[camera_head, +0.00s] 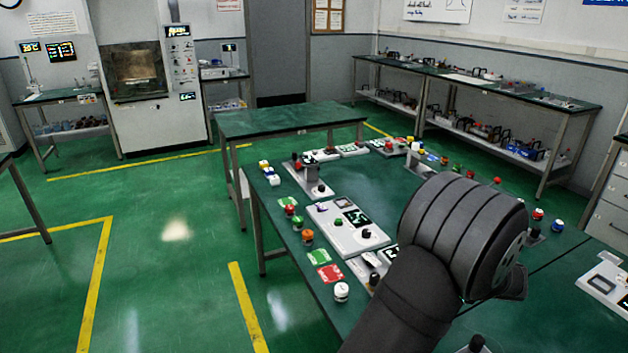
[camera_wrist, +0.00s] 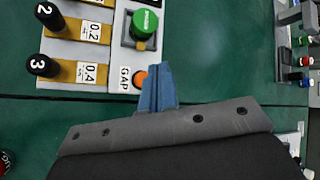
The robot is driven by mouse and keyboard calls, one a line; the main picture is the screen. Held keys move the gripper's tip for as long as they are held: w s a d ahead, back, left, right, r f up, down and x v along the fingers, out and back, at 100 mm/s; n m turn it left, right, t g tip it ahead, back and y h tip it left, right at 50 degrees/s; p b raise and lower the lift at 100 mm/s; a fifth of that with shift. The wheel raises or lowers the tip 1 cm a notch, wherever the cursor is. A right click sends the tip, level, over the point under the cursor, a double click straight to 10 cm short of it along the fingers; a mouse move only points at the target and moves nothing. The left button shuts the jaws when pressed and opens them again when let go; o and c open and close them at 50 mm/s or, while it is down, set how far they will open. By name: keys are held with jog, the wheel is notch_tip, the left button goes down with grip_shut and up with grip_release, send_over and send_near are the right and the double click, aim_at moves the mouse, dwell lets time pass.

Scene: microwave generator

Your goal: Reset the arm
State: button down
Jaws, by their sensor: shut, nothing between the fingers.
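My gripper (camera_wrist: 158,82) shows in the wrist view as blue fingers pressed together, with nothing between them. Its tip points at the lower edge of a light control panel (camera_wrist: 117,58). In that view the tip lies just right of an orange button (camera_wrist: 140,79) beside the label GAP and below a green knob (camera_wrist: 145,22). I cannot tell whether the tip touches the panel. In the head view my dark arm reaches over the right part of the green workbench (camera_head: 290,262), and the fingers are hidden there.
Black knobs marked 2 (camera_wrist: 48,14) and 3 (camera_wrist: 42,65) stand on the panel's left. Another panel (camera_wrist: 293,60) lies at the right edge. The head view shows a white console (camera_head: 340,230) and a white-capped knob (camera_head: 341,292) on the bench. Bare green surface separates the wrist view's panels.

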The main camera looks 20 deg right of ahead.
jog(key=shift+f, duration=0.7)
notch_tip(320, 180, up, 6)
jog(key=shift+r, duration=0.2)
